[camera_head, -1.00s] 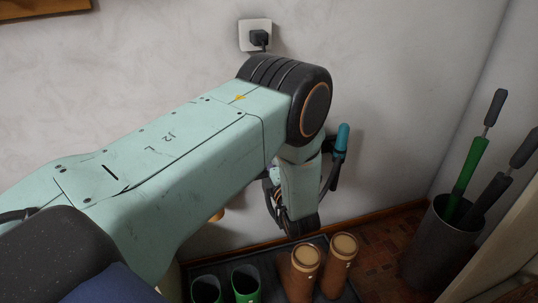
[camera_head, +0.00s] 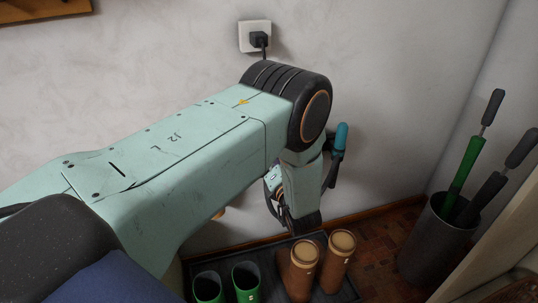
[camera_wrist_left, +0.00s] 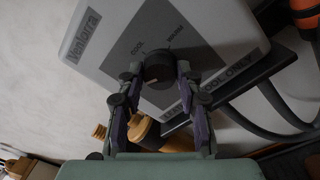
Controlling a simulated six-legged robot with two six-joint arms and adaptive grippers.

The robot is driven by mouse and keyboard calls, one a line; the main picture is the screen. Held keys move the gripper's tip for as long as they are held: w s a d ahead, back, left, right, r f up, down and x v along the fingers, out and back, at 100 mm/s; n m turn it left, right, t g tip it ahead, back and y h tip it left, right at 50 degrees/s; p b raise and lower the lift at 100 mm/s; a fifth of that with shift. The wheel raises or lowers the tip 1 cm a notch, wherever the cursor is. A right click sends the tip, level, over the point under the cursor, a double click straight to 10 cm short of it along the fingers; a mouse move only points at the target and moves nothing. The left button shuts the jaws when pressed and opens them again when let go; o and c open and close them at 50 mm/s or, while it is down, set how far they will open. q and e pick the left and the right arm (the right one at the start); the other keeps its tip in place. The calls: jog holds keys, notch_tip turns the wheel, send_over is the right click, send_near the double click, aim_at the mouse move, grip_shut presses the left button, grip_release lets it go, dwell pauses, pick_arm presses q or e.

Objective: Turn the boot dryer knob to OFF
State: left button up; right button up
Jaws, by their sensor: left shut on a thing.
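In the left wrist view the boot dryer (camera_wrist_left: 100,20) is a pale box with a grey panel, marked "Ventorra", with the words COOL and WARM around a round black knob (camera_wrist_left: 159,69). My left gripper (camera_wrist_left: 158,74) is shut on the knob, with one finger on each side of it. I cannot tell which mark the knob points to, and no OFF mark is readable. In the head view my left arm hides the dryer and most of the gripper. My right gripper is in neither view.
Brown boots (camera_head: 338,262) and green boots (camera_head: 247,282) stand on a dark tray below the arm. A wall socket (camera_head: 254,36) holds a black plug. An umbrella stand (camera_head: 433,246) is at the right. Dark hoses (camera_wrist_left: 285,85) run beside the dryer.

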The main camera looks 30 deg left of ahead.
pick_arm(q)
jog(key=shift+r+n, duration=0.1)
jog(key=shift+n, duration=0.2)
jog(key=o, duration=1.2)
jog(key=shift+v, duration=3.75)
